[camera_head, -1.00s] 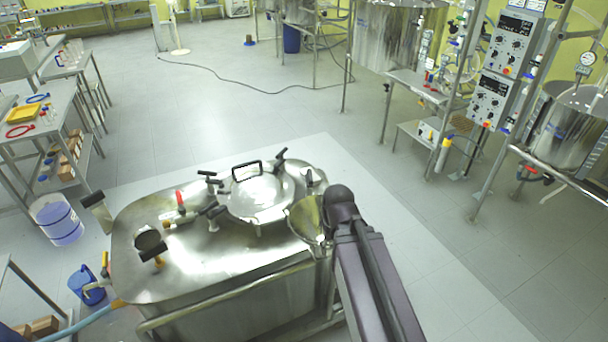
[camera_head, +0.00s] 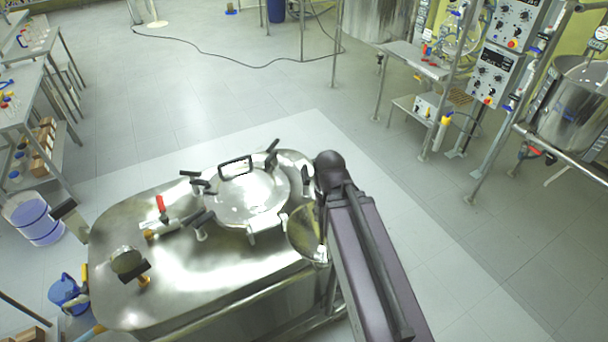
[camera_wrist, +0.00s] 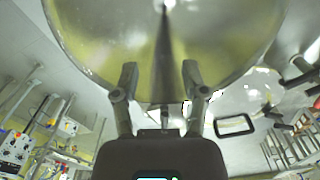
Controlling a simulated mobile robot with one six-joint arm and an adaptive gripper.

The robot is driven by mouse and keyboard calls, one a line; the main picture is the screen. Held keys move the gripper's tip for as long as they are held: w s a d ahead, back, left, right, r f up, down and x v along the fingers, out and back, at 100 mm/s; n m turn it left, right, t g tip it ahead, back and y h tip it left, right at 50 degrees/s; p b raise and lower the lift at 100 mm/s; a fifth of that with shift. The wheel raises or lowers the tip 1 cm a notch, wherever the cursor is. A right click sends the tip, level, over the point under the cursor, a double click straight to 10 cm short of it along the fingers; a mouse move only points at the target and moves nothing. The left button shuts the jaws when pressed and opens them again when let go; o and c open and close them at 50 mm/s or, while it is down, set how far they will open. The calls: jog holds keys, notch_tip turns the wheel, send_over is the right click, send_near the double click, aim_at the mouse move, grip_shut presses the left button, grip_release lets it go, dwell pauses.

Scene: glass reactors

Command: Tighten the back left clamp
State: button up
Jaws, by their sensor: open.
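A steel tank (camera_head: 170,285) fills the lower middle of the head view. Its round lid (camera_head: 250,200) has a black loop handle (camera_head: 236,166) and several black-handled clamps around the rim. The back left clamp (camera_head: 204,186) is at the lid's left rear edge; how tight it is cannot be told. A back right clamp (camera_head: 271,150) and a front left clamp (camera_head: 203,222) also show. My gripper (camera_wrist: 158,72) is open and empty in the wrist view, with a shiny conical funnel (camera_wrist: 220,45) beyond its fingers. My gripper is hidden in the head view.
The funnel (camera_head: 303,230) stands at the tank's right end, beside my arm. A red-handled valve (camera_head: 161,208) and a round fitting (camera_head: 127,261) rise from the tank top. Tables stand left, a control panel (camera_head: 492,75) and steel vessel (camera_head: 570,105) right.

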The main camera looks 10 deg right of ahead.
jog(key=shift+w, duration=0.2)
dwell(0.3)
jog(key=n+b, duration=0.1)
send_near(306, 179)
jog(key=w, duration=0.3)
jog(key=shift+w+d+r, duration=0.15)
jog(key=shift+w+d, duration=0.1)
jog(key=shift+d, duration=0.15)
jog(key=shift+f+b, duration=0.2)
jog(key=shift+b, duration=0.2)
notch_tip(306, 179, down, 13)
jog(key=b, duration=1.3)
jog(key=shift+f, duration=0.2)
